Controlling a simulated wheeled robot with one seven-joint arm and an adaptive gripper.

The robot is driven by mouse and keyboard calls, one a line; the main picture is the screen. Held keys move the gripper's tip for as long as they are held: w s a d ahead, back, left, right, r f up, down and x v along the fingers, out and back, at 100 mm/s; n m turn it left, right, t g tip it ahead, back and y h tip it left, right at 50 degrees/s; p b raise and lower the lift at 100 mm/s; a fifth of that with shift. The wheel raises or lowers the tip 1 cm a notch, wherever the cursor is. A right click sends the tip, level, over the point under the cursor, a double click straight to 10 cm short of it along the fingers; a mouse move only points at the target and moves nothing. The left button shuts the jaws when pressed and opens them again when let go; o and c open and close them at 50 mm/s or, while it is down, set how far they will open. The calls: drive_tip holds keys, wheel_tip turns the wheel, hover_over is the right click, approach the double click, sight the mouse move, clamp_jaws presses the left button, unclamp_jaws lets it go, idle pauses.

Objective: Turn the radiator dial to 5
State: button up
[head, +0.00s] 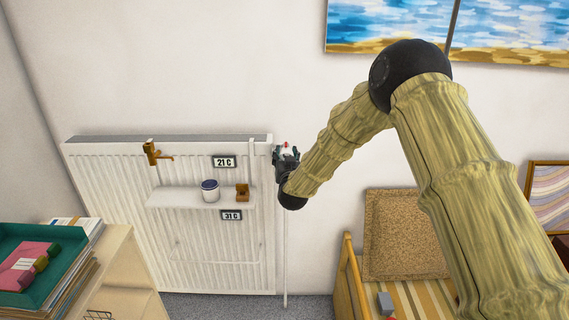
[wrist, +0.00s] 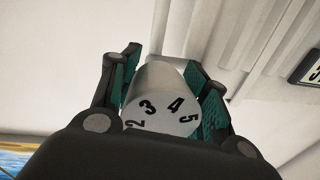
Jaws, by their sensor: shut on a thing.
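The radiator dial (wrist: 160,98) is a pale grey knob, with the black numbers 2, 3, 4 and 5 showing in the wrist view. My gripper (wrist: 168,85) is shut on it, with a teal-padded finger on each side. The 3 and 4 face up between the fingers, and the 5 is near the right finger. No pointer mark shows. In the head view the dial (head: 287,148) is a small light spot with a bit of red at the radiator's upper right corner, mostly hidden by my gripper (head: 286,157).
The white radiator (head: 215,260) carries a shelf (head: 180,197) with a small pot (head: 210,189) and a brown box (head: 242,190). Two displays read 21 C (head: 223,162) and 31 C (head: 231,215). A cushioned bench (head: 405,235) stands below my arm; a teal tray (head: 50,245) is at left.

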drive_tip(key=m+b, duration=0.4)
drive_tip(key=b, duration=0.1)
drive_tip(key=shift+f+m+t+h, duration=0.2)
drive_tip(key=shift+m+t+h, duration=0.1)
drive_tip(key=shift+m, duration=0.1)
drive_tip(key=shift+r+m+b, duration=0.1)
drive_tip(key=shift+m+b, duration=0.5)
drive_tip(key=o, duration=1)
drive_tip(key=shift+r, duration=0.1)
drive_tip(key=s, duration=1.1)
drive_tip(key=shift+s+d+f, duration=0.4)
drive_tip(key=shift+f, duration=0.05)
